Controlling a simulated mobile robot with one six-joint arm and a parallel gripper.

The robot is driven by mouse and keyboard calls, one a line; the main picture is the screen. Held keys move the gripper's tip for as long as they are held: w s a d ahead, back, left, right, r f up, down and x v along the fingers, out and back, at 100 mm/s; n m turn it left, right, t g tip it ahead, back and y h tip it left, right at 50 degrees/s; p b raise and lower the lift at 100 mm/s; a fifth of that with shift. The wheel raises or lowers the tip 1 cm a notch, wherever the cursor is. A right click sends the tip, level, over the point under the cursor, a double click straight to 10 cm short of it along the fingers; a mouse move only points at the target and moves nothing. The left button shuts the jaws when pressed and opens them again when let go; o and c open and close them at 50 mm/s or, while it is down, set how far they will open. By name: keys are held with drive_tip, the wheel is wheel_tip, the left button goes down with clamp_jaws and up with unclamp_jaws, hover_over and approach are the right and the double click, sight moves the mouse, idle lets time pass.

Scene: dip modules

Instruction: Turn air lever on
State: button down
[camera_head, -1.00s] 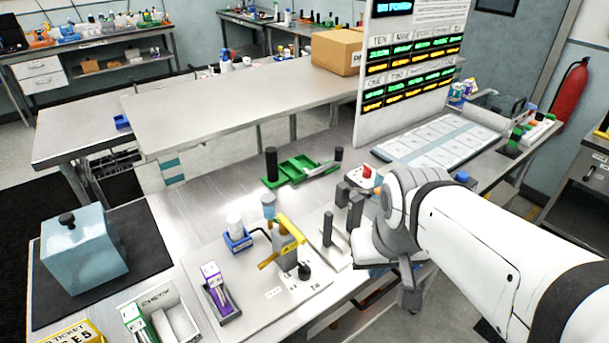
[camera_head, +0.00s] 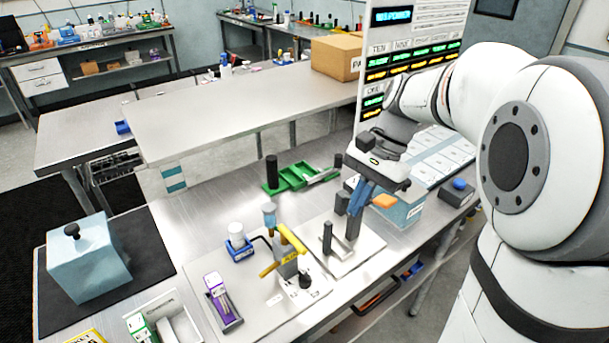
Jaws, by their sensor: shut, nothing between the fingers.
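The grey fixture (camera_head: 287,262) stands upright on a light plate at the front middle of the bench. A yellow lever (camera_head: 293,240) with a small dark label leans across its top; the lettering is too small to read surely. A second yellow bar (camera_head: 268,268) sticks out to its left. My gripper (camera_head: 356,203) is shut and empty, pointing down to the right of the lever and apart from it. A dark post (camera_head: 327,238) stands between them. An orange piece (camera_head: 384,201) shows beside my gripper; I cannot tell what it belongs to.
A green tray (camera_head: 292,176) lies behind the fixture. A blue holder (camera_head: 239,246) with a white bottle and a purple box (camera_head: 216,287) stand left. A pale blue block (camera_head: 88,262) sits on the black mat. A blue-button box (camera_head: 459,190) is at right. Bare bench lies left of the tray.

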sight(292, 239)
drive_tip(key=w+r+m+g+y, duration=0.1)
drive_tip(key=w+m+g+y, duration=0.1)
drive_tip(key=w, duration=0.4)
drive_tip(key=shift+a+r+m+p, duration=0.15)
drive_tip(key=shift+a+m+p, duration=0.05)
drive_tip(key=shift+m+p, duration=0.2)
drive_tip(key=shift+s, duration=0.1)
drive_tip(key=s+a+r+p+x, duration=0.1)
drive_tip(key=a+p+x, duration=0.1)
drive_tip(key=x, duration=1.1)
drive_tip(key=shift+r, duration=0.3)
